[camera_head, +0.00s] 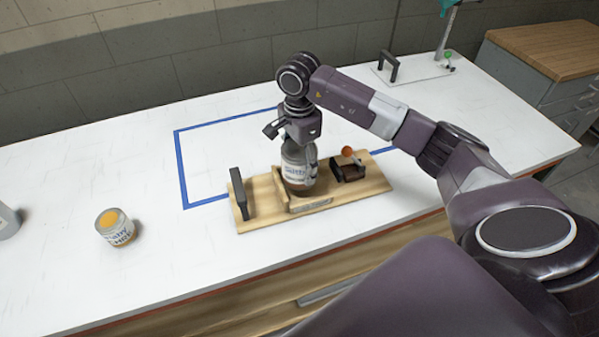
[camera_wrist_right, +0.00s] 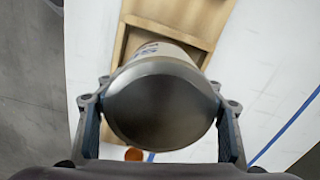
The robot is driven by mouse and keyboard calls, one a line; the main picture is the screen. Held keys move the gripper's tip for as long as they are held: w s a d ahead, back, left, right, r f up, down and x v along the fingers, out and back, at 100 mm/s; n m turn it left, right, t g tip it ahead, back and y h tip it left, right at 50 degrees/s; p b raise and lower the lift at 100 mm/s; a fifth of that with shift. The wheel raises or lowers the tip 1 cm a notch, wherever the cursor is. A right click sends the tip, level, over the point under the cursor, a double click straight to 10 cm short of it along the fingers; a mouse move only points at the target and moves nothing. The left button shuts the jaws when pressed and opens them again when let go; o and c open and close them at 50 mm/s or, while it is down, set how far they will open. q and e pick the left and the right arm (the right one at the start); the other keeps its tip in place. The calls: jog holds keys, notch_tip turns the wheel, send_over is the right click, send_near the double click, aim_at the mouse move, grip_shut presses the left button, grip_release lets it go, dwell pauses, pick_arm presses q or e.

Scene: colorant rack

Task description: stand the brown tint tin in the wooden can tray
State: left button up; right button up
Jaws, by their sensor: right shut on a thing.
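The brown tint tin (camera_head: 298,169) has a pale label and a brownish lower band; it is upright at the middle compartment of the wooden can tray (camera_head: 262,211). My right gripper (camera_head: 299,150) is shut on it from above. In the right wrist view the tin's round grey top (camera_wrist_right: 160,105) sits between the two fingers, with the wooden tray (camera_wrist_right: 190,14) beyond it. The tin's lower edge is behind the compartment's front wall, so I cannot tell whether it touches the tray floor. My left gripper is not in view.
The tray has a dark upright handle (camera_head: 239,193) at its left and a dark fitting with an orange knob (camera_head: 348,152) at its right. A yellow-topped jar (camera_head: 116,228) stands left on the white table. Blue tape (camera_head: 182,170) marks a rectangle behind the tray.

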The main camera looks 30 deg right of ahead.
notch_tip(320, 180, down, 3)
jog(key=shift+s+f+p, duration=0.1)
jog(key=shift+f+p, duration=0.05)
jog(key=shift+p, duration=0.35)
jog(key=shift+f, duration=0.35)
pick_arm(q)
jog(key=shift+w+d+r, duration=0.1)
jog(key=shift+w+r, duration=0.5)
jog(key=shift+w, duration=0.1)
pick_arm(e)
jog(key=shift+f, duration=0.1)
jog(key=shift+f, duration=0.15)
jog(key=o, duration=1.6)
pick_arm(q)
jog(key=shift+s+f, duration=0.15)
